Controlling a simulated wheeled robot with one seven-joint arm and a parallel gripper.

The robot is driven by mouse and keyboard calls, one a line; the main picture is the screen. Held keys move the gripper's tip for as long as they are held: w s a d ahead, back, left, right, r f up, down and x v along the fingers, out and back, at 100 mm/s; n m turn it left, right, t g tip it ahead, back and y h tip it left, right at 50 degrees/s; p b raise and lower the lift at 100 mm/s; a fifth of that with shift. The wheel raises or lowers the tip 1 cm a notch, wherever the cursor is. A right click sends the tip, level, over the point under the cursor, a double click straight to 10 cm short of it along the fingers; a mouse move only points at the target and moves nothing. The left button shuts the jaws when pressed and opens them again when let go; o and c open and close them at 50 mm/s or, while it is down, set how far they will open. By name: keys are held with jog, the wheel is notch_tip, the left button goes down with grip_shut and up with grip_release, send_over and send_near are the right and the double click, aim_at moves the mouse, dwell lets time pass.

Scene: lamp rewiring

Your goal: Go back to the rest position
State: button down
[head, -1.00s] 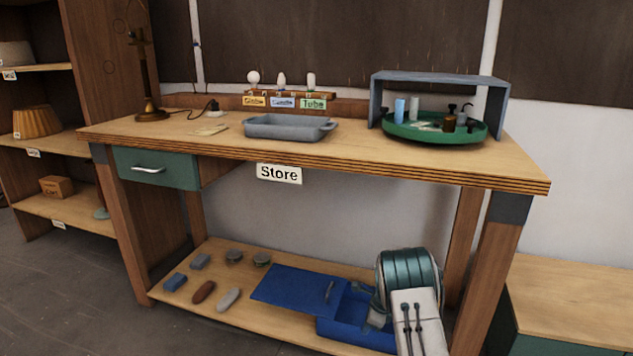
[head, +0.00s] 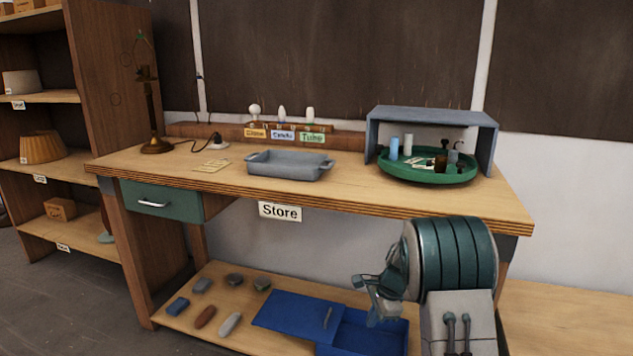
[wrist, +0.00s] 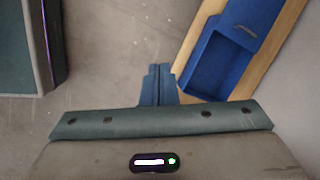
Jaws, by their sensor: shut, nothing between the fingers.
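My gripper (wrist: 157,84) is shut and empty in the wrist view, its two fingers together above the grey floor. It hangs to the left of the blue box (wrist: 218,60) on the lower shelf. In the head view my gripper (head: 376,318) shows beside my folded arm at the lower right, in front of the blue box (head: 385,335). My gripper appears apart from the workbench (head: 330,195) and holds nothing.
The bench carries a grey tray (head: 287,170), a brass lamp stand (head: 152,110), and a green round tray (head: 425,175) under a grey open shelter (head: 435,114). A blue lid (head: 290,312) and several small blocks lie on the lower shelf. Shelves (head: 110,90) stand at left.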

jog(key=s+r+n+p, duration=0.25)
jog(key=s+r, duration=0.25)
jog(key=r, duration=0.3)
jog(key=s+r+n+h+p, duration=0.1)
jog(key=s+r+n+p, duration=0.1)
jog(key=s+r+p, duration=0.45)
jog(key=s+r+n+p, duration=0.1)
jog(key=s+r+n, duration=0.2)
jog(key=r, duration=0.7)
jog(key=s+r+n+h+p, duration=0.1)
jog(key=s+r+n+p, duration=0.3)
jog(key=s, duration=0.5)
jog(key=s+r+n+t+h+p, duration=0.1)
jog(key=s+r+n+p, duration=0.3)
jog(key=s+r+p, duration=0.2)
notch_tip(320, 180, up, 3)
jog(key=s, duration=0.2)
jog(key=shift+s+d, duration=0.25)
jog(key=shift+s, duration=0.15)
